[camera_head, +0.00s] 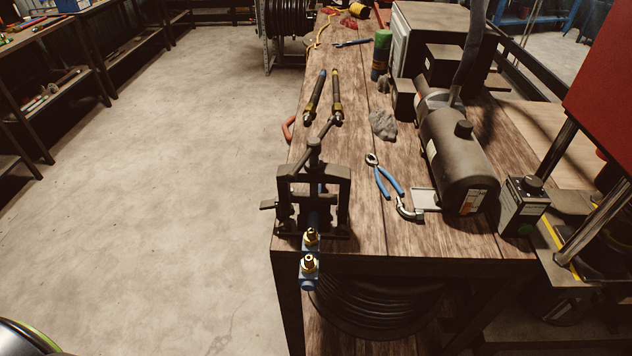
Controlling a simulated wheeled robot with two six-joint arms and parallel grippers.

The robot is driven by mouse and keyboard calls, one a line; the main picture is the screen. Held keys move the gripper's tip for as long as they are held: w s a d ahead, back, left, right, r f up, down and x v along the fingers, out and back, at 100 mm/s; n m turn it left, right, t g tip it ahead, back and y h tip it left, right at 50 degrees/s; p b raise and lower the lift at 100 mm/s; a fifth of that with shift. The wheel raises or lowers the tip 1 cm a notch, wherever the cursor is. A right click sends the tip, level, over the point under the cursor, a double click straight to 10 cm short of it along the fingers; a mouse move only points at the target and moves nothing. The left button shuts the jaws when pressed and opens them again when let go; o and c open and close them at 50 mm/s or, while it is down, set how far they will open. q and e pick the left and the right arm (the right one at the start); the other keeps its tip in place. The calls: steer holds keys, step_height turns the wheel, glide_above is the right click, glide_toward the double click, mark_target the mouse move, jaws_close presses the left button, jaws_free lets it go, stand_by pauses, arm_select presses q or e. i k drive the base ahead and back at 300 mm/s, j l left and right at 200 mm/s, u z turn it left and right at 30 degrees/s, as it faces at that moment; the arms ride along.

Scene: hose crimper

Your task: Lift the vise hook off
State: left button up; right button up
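A dark metal vise (342,190) stands upright at the near left corner of the wooden workbench (350,228). It has a frame with a top bar, a screw and an angled handle above. A small dark piece (268,205) sticks out at its left side; I cannot tell for sure whether this is the vise hook or whether it is latched. Blue hose ends with brass fittings (310,236) show at the front of the vise, one pointing out over the bench edge. Neither of my grippers is in view.
Two hose pieces (337,100), blue-handled pliers (388,180), a grey rag (382,124) and a dark tank-like machine (455,150) lie or stand on the bench. A red press (605,85) stands at the right. Left of the bench, the concrete floor (150,190) is clear.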

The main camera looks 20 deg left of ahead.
mark_target(270, 203)
steer(key=k+j, duration=0.1)
steer(key=j, duration=0.75)
steer(key=k+j, duration=0.15)
steer(key=j, duration=0.25)
